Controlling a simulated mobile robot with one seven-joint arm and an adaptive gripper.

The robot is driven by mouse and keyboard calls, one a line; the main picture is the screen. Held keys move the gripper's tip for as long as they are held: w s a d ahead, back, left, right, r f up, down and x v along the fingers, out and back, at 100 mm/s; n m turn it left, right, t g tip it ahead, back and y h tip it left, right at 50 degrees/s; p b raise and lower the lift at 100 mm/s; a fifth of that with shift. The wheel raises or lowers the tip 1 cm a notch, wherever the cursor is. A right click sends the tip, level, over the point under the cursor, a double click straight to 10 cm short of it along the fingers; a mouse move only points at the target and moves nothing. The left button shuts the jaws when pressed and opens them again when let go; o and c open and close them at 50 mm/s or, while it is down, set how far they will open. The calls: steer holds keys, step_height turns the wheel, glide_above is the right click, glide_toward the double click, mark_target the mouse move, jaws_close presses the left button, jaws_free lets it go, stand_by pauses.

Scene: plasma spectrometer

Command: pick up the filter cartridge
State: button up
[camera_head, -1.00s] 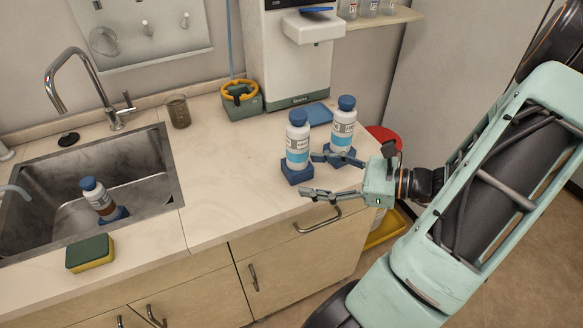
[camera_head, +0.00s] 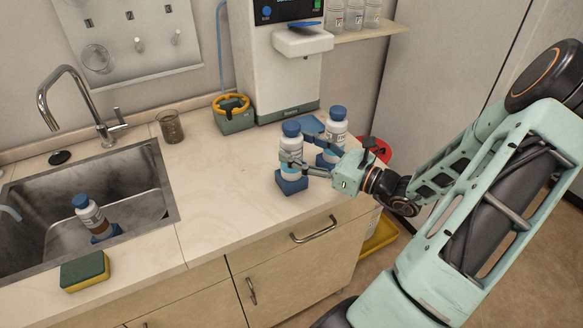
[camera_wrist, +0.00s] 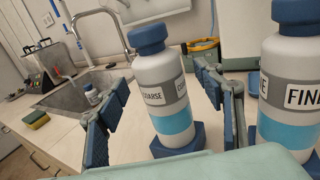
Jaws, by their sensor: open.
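Two white cartridges with blue caps and light-blue bands stand upright in blue square bases near the counter's right end. The left cartridge (camera_head: 291,143) reads "COARSE" in the wrist view (camera_wrist: 163,83). The right cartridge (camera_head: 336,123) reads "FINE" and is cut off at the right of the wrist view (camera_wrist: 292,80). My gripper (camera_head: 298,154) is open, with one finger on each side of the COARSE cartridge. In the wrist view, gaps show between both fingers and its body. The right finger lies between the two cartridges.
A third blue-capped bottle (camera_head: 88,213) leans in the sink (camera_head: 45,187). A sponge (camera_head: 84,271) lies at the front edge. A beaker (camera_head: 171,127), a green box with a yellow ring (camera_head: 233,113) and a white dispenser (camera_head: 281,75) stand behind. The middle counter is clear.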

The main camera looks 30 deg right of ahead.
steer(key=x, duration=0.2)
steer(key=shift+w+a, duration=0.15)
steer(key=shift+w, duration=0.15)
jaws_close()
stand_by(0.3)
